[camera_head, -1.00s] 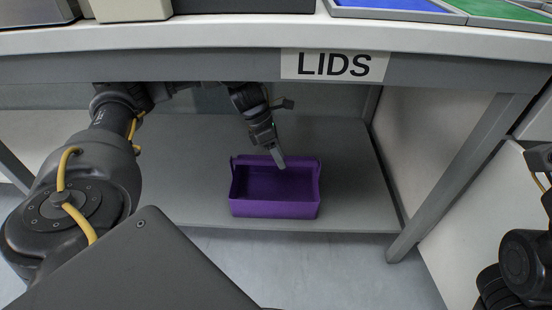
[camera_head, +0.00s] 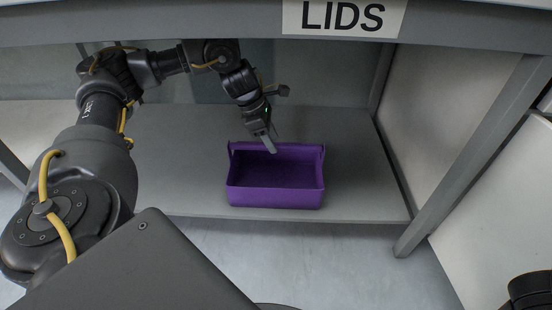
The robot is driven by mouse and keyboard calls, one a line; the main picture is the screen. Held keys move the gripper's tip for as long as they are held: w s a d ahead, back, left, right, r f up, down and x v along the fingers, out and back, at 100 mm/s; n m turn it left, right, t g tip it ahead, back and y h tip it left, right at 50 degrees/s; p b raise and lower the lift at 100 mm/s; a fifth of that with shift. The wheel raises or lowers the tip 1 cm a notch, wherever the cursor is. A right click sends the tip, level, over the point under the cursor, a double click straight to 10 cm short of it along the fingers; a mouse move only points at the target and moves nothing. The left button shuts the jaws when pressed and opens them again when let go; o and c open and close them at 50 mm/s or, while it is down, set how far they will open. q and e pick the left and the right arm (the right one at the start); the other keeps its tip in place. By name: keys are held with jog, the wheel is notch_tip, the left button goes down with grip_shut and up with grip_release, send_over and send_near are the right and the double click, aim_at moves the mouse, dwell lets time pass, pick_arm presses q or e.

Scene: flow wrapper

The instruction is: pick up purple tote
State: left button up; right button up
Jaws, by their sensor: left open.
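The purple tote (camera_head: 275,197) sits upright on the grey lower shelf under the bench. It is an open box with raised ends, and it looks empty inside. My left gripper (camera_head: 270,146) is open and points down at the tote's back rim, left of its middle. From this angle I cannot tell whether the fingers touch the rim or straddle it. My right gripper is not in view; only a dark piece of my right arm shows at the lower right corner.
The bench edge with a LIDS label (camera_head: 343,17) runs above the shelf (camera_head: 178,185). A slanted grey leg (camera_head: 470,155) and white panels stand to the right. The shelf is clear on both sides of the tote.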

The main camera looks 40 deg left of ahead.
pick_arm(q)
jog(key=shift+b+x, duration=2.25)
jog(key=shift+b, duration=0.05)
jog(key=shift+w+f, duration=0.2)
jog(key=shift+f, duration=0.1)
jog(key=shift+r, duration=0.1)
jog(key=c, duration=0.7)
grip_shut()
